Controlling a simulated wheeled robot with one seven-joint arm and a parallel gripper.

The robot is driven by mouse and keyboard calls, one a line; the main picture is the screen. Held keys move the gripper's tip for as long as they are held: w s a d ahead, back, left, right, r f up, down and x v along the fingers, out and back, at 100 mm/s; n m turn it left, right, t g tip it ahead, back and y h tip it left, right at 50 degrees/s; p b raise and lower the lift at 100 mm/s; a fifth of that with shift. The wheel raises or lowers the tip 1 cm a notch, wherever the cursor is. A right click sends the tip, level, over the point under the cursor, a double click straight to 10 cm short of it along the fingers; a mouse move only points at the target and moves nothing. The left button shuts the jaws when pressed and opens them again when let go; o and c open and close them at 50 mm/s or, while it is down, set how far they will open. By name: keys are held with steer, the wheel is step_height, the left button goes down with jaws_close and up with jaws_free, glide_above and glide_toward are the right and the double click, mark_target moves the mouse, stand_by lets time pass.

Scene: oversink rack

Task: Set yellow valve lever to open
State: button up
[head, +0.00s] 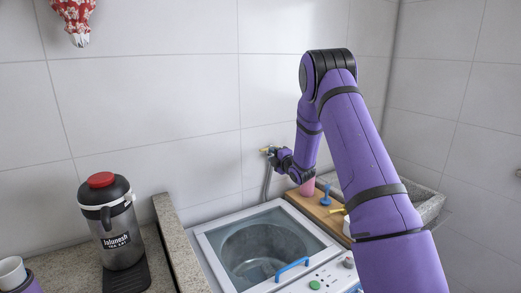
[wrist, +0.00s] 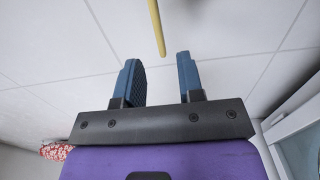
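The yellow valve lever (wrist: 157,28) shows in the wrist view as a thin bar coming down from the top edge.
A grey hose (head: 267,183) hangs below the valve. A washer with a glass lid (head: 262,250) and blue handle (head: 293,269) stands below. A wooden board (head: 318,207) bears a pink item and a blue item.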

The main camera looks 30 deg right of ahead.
steer(key=w, duration=0.8)
steer(key=shift+w+a, duration=0.15)
steer(key=shift+w, duration=0.25)
jaws_close()
